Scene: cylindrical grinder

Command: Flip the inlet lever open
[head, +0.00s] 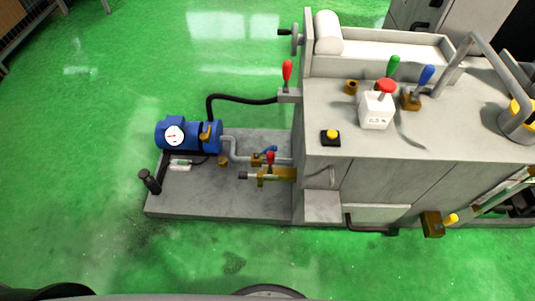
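Several coloured levers are in the head view, and I cannot tell for sure which is the inlet lever. A taller red lever (287,72) stands upright on the machine's upper left corner. Whether any valve is open is too small to tell. Neither gripper is in view.
The grey machine (335,145) carries a green lever (393,66), a blue lever (427,75), a red-topped white box (376,108) and a yellow button (331,135). A black hose (240,98) runs to the pump. The grey base plate (215,200) has bare room in front; green floor surrounds it.

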